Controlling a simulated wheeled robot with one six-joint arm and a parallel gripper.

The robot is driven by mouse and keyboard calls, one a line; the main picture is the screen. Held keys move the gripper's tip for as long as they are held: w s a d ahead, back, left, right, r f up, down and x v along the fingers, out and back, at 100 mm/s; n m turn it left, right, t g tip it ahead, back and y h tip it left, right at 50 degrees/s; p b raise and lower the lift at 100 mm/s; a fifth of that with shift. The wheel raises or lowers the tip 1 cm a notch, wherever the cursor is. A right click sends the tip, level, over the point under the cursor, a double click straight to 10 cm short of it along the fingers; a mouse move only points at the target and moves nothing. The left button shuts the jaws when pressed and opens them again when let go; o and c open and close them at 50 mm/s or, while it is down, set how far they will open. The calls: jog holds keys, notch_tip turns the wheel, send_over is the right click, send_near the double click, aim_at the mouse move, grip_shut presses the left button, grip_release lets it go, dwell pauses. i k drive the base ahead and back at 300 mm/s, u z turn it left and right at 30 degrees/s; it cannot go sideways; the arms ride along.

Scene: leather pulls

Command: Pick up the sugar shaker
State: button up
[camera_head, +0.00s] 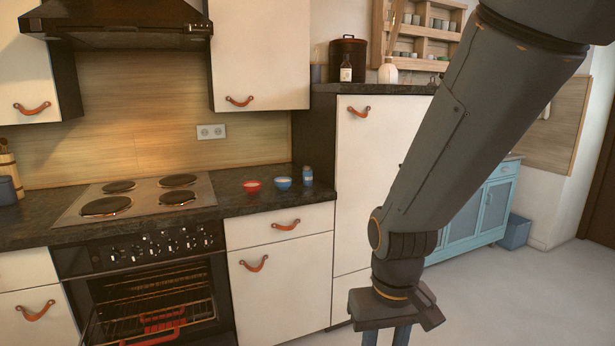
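A small blue-grey shaker with a lighter top (308,176), which looks like the sugar shaker, stands upright on the dark counter (262,199), near its right end beside the tall cabinet. My gripper (386,336) hangs pointing down at the bottom of the view, in front of the cabinets, to the right of the shaker and lower in the picture. Its two fingers are apart with nothing seen between them. The fingertips are cut off by the lower edge. My gripper is well away from the shaker.
A blue bowl (283,183) stands just left of the shaker, and a red bowl (252,186) is further left. The oven (150,300) below appears open, with a red rack item inside. The tall cabinet (357,190) rises right of the shaker.

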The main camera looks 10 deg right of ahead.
aim_at(306, 169)
jog(key=k, duration=0.6)
jog(key=u, duration=0.55)
jog(key=i, duration=1.1)
jog(key=z, duration=0.85)
jog(key=i, duration=1.1)
jog(key=z, duration=0.35)
